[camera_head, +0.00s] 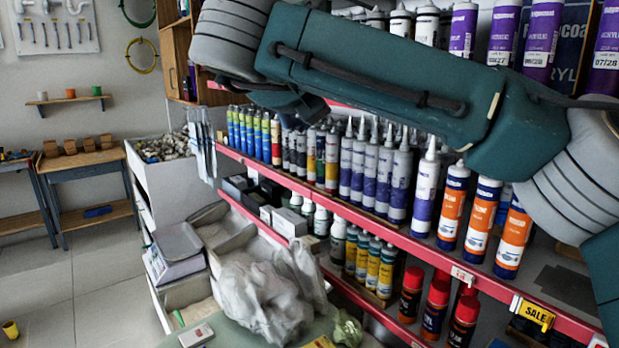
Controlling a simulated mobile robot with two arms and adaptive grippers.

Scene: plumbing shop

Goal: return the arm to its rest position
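One of my arms, with dark green links (370,75) and grey ribbed joints (575,190), crosses the upper part of the head view. It enters at the right edge and runs to the upper left, close in front of the shelves. It hides part of the upper stock. I see no gripper fingers in this view, so I cannot tell what either gripper holds.
Red-edged shelves (345,208) hold several sealant cartridges (452,205) and spray cans (435,308) near the arm. Below are plastic bags (265,295) and a scale (173,253). A workbench (90,160) stands at the left; the floor (100,290) there is mostly clear.

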